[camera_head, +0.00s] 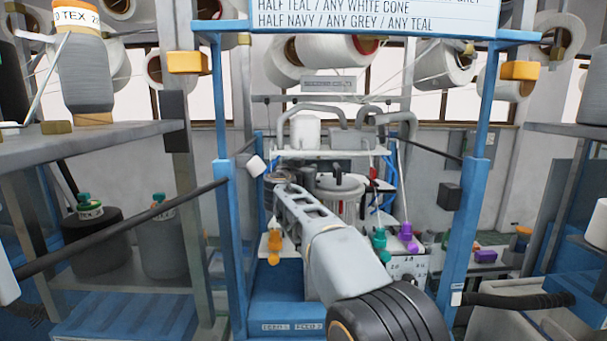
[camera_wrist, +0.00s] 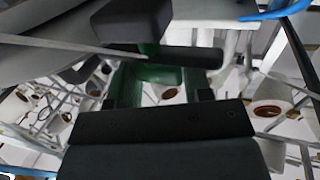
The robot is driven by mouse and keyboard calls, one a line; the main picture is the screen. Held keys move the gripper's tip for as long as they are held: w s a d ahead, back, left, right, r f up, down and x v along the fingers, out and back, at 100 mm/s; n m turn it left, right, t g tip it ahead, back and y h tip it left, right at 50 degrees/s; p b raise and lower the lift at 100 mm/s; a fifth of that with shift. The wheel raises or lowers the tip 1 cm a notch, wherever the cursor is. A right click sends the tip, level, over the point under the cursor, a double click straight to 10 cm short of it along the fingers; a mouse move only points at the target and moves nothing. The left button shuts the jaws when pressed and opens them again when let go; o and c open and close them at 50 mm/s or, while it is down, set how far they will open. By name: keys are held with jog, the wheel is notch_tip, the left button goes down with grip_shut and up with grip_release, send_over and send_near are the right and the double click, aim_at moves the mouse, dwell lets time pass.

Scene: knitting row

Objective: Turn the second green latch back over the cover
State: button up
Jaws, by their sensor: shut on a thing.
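In the wrist view my gripper (camera_wrist: 158,90) has its dark fingers on either side of a green latch (camera_wrist: 150,74) and is shut on it. A dark block (camera_wrist: 130,20) on a short green post and a dark bar lie just beyond the latch. I cannot tell whether this is the second latch, or which way it is turned. In the head view my arm reaches up and left to the machine in the middle, and the held latch cannot be made out. A round grey lid (camera_head: 340,186) on a clear canister shows behind my arm; I cannot tell whether it is the cover.
A blue frame post (camera_head: 224,200) stands left of my arm and another (camera_head: 466,220) stands right. Orange (camera_head: 273,246), green (camera_head: 379,240) and purple (camera_head: 407,233) fittings sit at the machine's front. A shelf (camera_head: 90,143) with a grey cone (camera_head: 84,75) is at left.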

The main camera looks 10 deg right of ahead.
jog(key=shift+f+n+t+y+b, duration=0.35)
jog(key=shift+y+b, duration=0.25)
jog(key=shift+b, duration=0.25)
jog(key=shift+s+d+n+t+y+b, duration=0.1)
jog(key=shift+n+t+y+b, duration=0.15)
jog(key=shift+n+y+b, duration=0.4)
jog(key=shift+r+n+t+y, duration=0.25)
jog(key=shift+n+y, duration=0.25)
jog(key=shift+y, duration=0.35)
jog(key=shift+r+n+t+y, duration=0.15)
jog(key=shift+n+t+y, duration=0.1)
jog(key=shift+n+y, duration=0.4)
jog(key=o, duration=0.9)
jog(key=shift+s+a+f, duration=0.1)
jog(key=shift+s+a, duration=0.1)
jog(key=shift+s, duration=0.05)
jog(key=s+a+b, duration=0.2)
jog(key=s+b, duration=0.4)
jog(key=s, duration=0.7)
jog(key=shift+a, duration=0.2)
